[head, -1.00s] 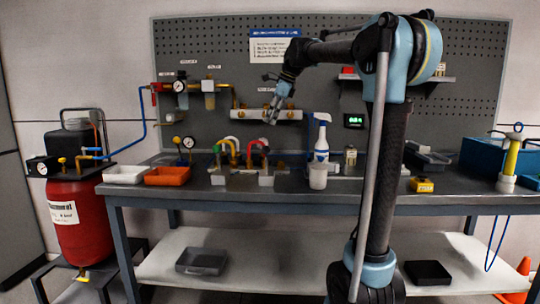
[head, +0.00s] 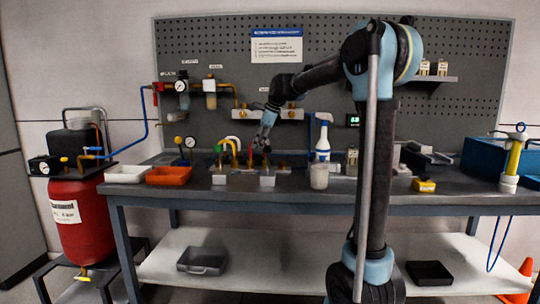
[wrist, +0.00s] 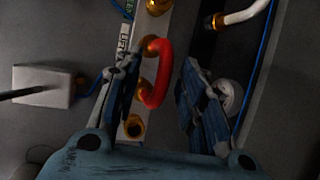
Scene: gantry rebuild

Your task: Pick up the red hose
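The red hose (wrist: 163,72) is a short curved piece in the wrist view, with its ends at two brass fittings on a pale manifold strip. Its upper part lies between the two fingers of my gripper (wrist: 160,68), which are spread apart with space on both sides of it. In the head view my gripper (head: 264,142) points down just above the bench fittings, and only a bit of the red hose (head: 250,156) shows beside it. Whether the fingers are level with the hose is hard to tell.
A yellow hose (head: 233,146) stands left of the red one. A spray bottle (head: 322,140) and a clear cup (head: 319,176) stand to the right. An orange tray (head: 168,176) and a white tray (head: 125,174) lie left. A white hose (wrist: 246,12) shows nearby.

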